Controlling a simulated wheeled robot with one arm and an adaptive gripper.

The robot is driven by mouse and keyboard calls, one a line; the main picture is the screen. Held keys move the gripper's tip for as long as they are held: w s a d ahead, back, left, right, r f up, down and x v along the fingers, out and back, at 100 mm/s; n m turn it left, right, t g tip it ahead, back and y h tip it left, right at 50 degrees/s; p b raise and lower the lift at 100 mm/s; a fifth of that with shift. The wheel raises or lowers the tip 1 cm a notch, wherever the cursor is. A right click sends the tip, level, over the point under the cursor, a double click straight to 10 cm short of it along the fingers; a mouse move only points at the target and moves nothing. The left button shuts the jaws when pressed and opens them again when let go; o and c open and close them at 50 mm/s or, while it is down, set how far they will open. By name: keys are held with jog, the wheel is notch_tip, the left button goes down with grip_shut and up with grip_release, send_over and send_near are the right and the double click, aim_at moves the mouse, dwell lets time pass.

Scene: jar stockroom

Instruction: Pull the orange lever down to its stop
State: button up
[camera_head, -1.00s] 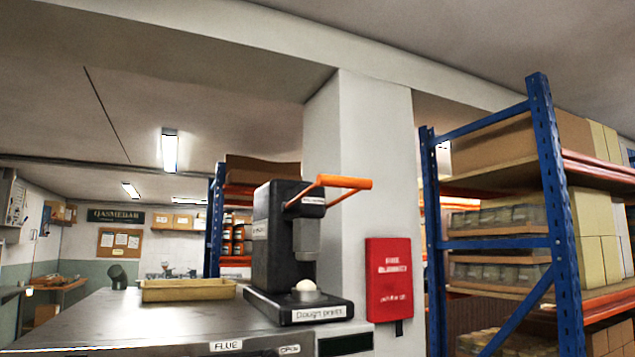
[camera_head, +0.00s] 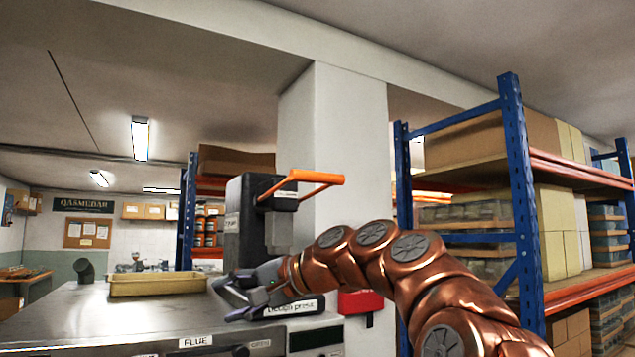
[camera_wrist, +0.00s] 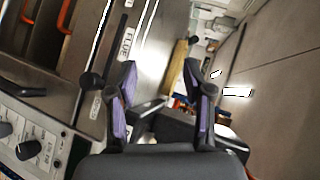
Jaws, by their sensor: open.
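The orange lever (camera_head: 315,177) is on top of the black dough press (camera_head: 237,225) in the head view, its bar sticking out to the right and raised. The press stands on a steel counter. My gripper (camera_head: 237,300) is in front of the press base, low and to the left of the lever, well apart from it. Its fingers are spread and empty; they also show open in the wrist view (camera_wrist: 163,95). My arm and gripper hide much of the press base and part of its label. The lever cannot be made out in the wrist view.
A shallow yellow tray (camera_head: 158,284) lies on the steel counter (camera_head: 120,318) left of the press. A white pillar (camera_head: 345,130) stands behind the press, with a red pouch (camera_head: 358,301) partly hidden by my arm. Blue shelving (camera_head: 515,190) stands at right.

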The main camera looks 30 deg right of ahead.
jog(key=d+r+m+t, duration=0.2)
jog(key=d+r+t, duration=0.2)
jog(key=d+r, duration=0.65)
jog(key=m+t+h, duration=0.2)
jog(key=t, duration=0.2)
send_near(323, 179)
jog(key=w, duration=0.4)
jog(key=shift+s+a+r+p+x, duration=0.15)
jog(key=shift+p+x, duration=0.35)
jog(key=shift+x, duration=0.8)
jog(key=shift+a+r+p+x, duration=0.2)
jog(key=shift+p+x, duration=0.35)
jog(key=shift+x, duration=0.75)
jog(key=shift+s+a+r+p+x, duration=0.15)
jog(key=shift+p+x, duration=0.35)
jog(key=shift+x, duration=0.85)
jog(key=shift+f, duration=0.1)
grip_shut()
